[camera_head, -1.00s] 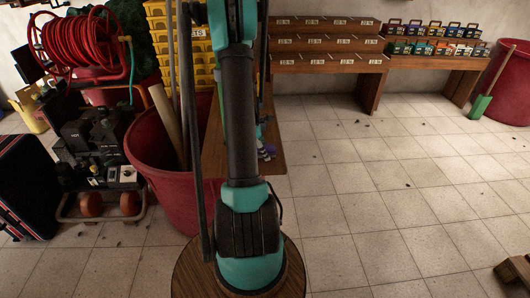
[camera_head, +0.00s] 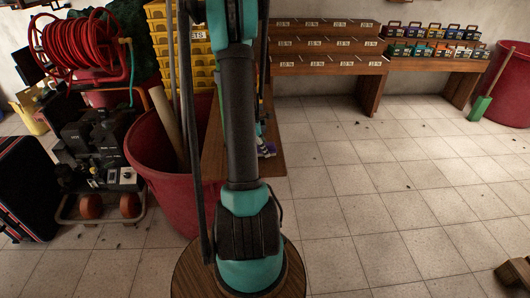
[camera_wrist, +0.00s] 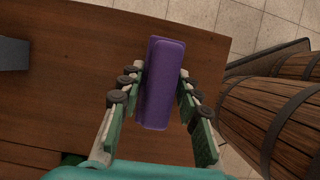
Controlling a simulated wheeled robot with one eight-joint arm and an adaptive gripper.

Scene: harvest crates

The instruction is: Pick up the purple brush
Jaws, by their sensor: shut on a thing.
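The purple brush (camera_wrist: 165,85) shows in the wrist view as a long purple block, upright in the picture, over the wooden table. My gripper (camera_wrist: 160,82) has its green and grey fingers on both sides of it, shut on it. Whether the brush touches the table is hard to tell. Most of my gripper is hidden there behind the arm.
The wooden table (camera_wrist: 60,85) is mostly bare, with a grey object (camera_wrist: 14,54) at its left. Wooden barrels (camera_wrist: 275,110) stand close at right. In the head view a red tub (camera_head: 160,165) stands left of my arm; tiled floor (camera_head: 400,190) is open at right.

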